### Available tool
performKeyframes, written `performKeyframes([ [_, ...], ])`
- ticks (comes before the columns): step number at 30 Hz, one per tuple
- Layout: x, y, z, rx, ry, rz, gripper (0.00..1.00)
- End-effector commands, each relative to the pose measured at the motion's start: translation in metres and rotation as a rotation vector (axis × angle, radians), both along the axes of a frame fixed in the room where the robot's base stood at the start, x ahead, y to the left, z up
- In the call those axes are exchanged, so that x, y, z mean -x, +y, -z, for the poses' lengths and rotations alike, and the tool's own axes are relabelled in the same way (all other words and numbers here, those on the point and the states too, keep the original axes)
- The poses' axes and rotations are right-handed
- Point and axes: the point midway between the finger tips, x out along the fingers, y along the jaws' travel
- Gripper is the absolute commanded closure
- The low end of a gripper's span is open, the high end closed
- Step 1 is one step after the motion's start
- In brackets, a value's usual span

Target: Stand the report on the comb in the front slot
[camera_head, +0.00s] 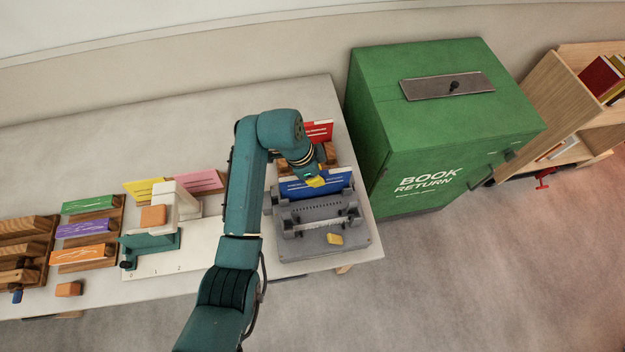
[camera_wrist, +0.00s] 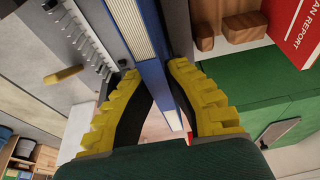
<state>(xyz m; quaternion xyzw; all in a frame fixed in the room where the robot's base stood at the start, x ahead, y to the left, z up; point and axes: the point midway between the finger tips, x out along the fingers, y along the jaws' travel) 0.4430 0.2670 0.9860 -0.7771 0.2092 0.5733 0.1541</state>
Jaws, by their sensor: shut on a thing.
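A blue report (camera_head: 338,180) stands on edge at the grey comb machine (camera_head: 322,240), in the right part of the table. My gripper (camera_head: 316,181) is over its upper edge, with a yellow finger showing in front of the cover. In the wrist view the yellow fingers (camera_wrist: 155,72) are closed on either side of the blue report (camera_wrist: 148,45), seen along its pale page edge. The comb's row of metal teeth (camera_wrist: 88,40) runs beside it. Whether the report's lower edge touches the machine is hidden. A wooden rack (camera_head: 329,152) behind holds a red report (camera_head: 320,131).
A green book return box (camera_head: 415,140) stands close to the right of the table. On the left are wooden racks (camera_head: 118,212) with coloured booklets and a white-and-teal device (camera_head: 150,242).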

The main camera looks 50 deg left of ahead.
Motion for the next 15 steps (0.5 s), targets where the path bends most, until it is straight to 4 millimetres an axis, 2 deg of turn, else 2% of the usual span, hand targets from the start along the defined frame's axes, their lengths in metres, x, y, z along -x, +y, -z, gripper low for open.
performKeyframes([
  [1,0.0,0.0,-0.007,0.0,-0.001,0.0,1.0],
  [15,0.0,0.0,-0.033,-0.001,-0.002,0.0,1.0],
])
